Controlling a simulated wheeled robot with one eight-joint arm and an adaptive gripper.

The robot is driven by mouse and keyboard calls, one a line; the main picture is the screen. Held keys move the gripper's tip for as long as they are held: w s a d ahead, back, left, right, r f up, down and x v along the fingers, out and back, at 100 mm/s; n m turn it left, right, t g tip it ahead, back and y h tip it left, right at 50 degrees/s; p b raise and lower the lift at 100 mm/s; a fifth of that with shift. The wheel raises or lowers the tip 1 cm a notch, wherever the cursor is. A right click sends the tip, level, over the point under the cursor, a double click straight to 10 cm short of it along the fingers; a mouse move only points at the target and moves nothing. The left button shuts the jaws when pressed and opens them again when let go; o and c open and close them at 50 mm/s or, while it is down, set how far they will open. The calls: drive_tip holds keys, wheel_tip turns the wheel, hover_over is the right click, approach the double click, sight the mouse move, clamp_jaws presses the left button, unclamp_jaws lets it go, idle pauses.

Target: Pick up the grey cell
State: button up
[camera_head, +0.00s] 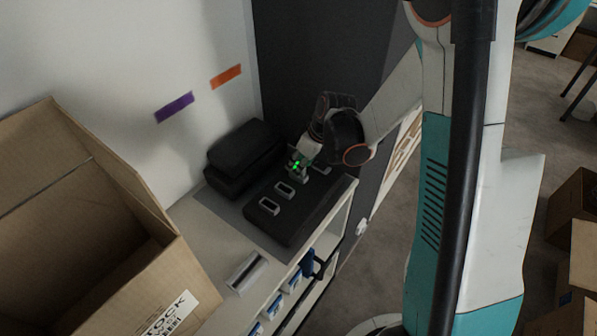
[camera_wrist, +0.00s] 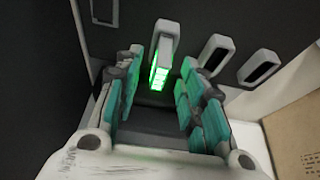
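The grey cell (camera_wrist: 161,52), with bright green lights on one face, stands in a slot of a black block (camera_head: 303,218). In the head view, the green lights of the grey cell (camera_head: 296,165) show just at my gripper (camera_head: 302,160). In the wrist view, my gripper (camera_wrist: 160,80) is open, with its teal-padded fingers apart on the left and right. The cell shows between and slightly beyond the fingertips, with gaps on both sides. I cannot tell how deep it sits in the slot.
Grey-rimmed, dark slots (camera_head: 269,206) line the block beside the cell. A black case (camera_head: 243,153) lies behind on the shelf top. A pale holder (camera_head: 246,272) sits at the front. A large open carton (camera_head: 150,280) stands at left; a wall is close behind.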

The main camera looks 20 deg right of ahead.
drive_tip(key=shift+x, duration=1.05)
clamp_jaws()
